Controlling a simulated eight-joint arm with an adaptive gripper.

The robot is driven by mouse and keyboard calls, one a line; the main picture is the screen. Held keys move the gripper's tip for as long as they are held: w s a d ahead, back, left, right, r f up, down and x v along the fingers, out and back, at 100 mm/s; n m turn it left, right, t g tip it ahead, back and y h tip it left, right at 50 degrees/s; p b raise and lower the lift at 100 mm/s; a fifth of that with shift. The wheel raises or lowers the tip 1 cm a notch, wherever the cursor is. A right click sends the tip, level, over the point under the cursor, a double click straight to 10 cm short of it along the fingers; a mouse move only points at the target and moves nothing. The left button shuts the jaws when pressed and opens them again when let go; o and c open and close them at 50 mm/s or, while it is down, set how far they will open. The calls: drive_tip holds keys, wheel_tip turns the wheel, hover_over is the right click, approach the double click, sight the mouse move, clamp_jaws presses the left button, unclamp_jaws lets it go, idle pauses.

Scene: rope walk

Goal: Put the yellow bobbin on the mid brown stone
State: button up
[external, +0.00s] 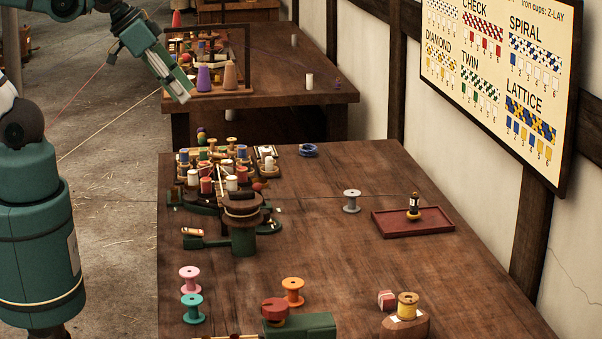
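The yellow bobbin (408,305) stands upright at the front right of the near table. It appears to rest on top of a mid brown stone (417,327) with a white patch on its upper face. The bobbin hides part of the stone's top, so the exact contact is hard to see. My gripper (180,94) hangs at the upper left, high and far from the bobbin, with nothing visibly held. Its fingers are too small and side-on to tell their opening.
Pink (190,278), teal (193,308) and orange (293,291) bobbins stand at the front left. A grey bobbin (352,200) and a red tray (440,224) are farther back. A braiding stand (243,230) occupies the left. The table's centre is clear.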

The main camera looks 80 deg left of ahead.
drive_tip(key=shift+s+a+f+m, duration=0.4)
drive_tip(key=shift+s, duration=0.3)
drive_tip(key=shift+f, duration=0.1)
